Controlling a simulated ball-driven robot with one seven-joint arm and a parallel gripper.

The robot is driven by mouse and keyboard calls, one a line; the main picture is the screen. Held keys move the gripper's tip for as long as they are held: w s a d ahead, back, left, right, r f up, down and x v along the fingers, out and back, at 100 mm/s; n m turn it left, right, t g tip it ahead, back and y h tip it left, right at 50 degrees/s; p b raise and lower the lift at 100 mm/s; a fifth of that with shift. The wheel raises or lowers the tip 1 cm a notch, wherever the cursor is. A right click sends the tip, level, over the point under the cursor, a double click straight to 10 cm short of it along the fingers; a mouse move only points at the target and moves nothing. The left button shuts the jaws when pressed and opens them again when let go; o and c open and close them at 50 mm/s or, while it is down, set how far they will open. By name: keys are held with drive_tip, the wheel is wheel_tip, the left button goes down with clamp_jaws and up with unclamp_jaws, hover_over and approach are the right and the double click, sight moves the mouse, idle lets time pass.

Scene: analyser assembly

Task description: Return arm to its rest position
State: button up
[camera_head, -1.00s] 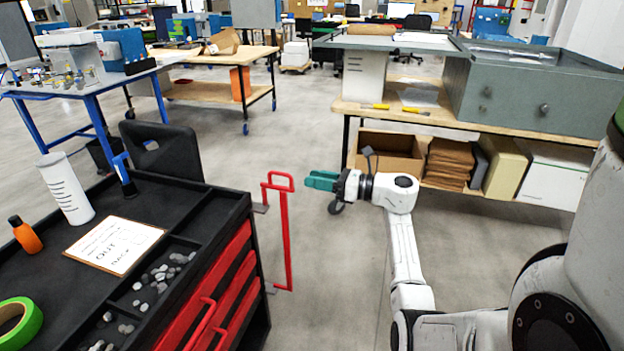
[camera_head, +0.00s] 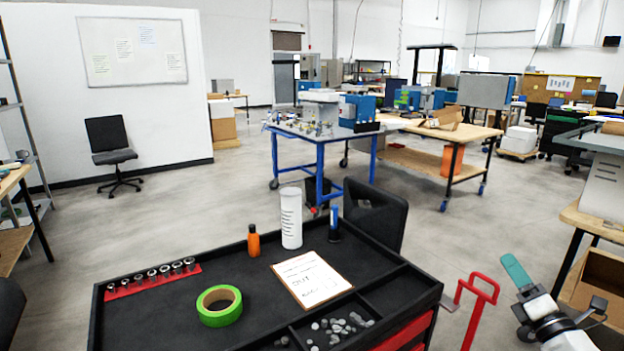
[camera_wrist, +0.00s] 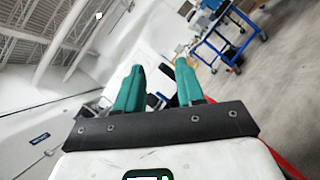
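My gripper (camera_head: 516,268) has teal fingers and is at the lower right of the head view, just right of the red cart handle (camera_head: 478,296). The wrist view shows both fingers (camera_wrist: 159,72) apart with nothing between them, so it is open and empty. The wrist view is tilted and takes in the ceiling and a distant blue-legged table (camera_wrist: 232,40). My white forearm is cut off by the bottom edge of the head view.
The black tool cart (camera_head: 240,262) holds green tape (camera_head: 219,318), an orange bottle (camera_head: 254,241), a white cylinder (camera_head: 291,218) and a clipboard (camera_head: 311,279). A grey-topped workbench (camera_head: 590,141) stands at the right edge. Open floor (camera_head: 445,235) lies behind the cart.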

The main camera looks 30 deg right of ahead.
drive_tip(key=s+a+f+m+g+p, duration=0.2)
drive_tip(key=s+a+f+m+g, duration=0.1)
drive_tip(key=a+f+m+g, duration=0.65)
drive_tip(key=s+a+f+m+g+p, duration=0.1)
drive_tip(key=s+a+f+m+g, duration=0.25)
drive_tip(key=a+f+m, duration=0.65)
drive_tip(key=s+a+f+m+g+y+p, duration=0.2)
drive_tip(key=s+a+g+y, duration=0.4)
drive_tip(key=s+a, duration=0.7)
drive_tip(key=a+m+y, duration=0.1)
drive_tip(key=a, duration=0.2)
drive_tip(key=shift+f+y, duration=0.3)
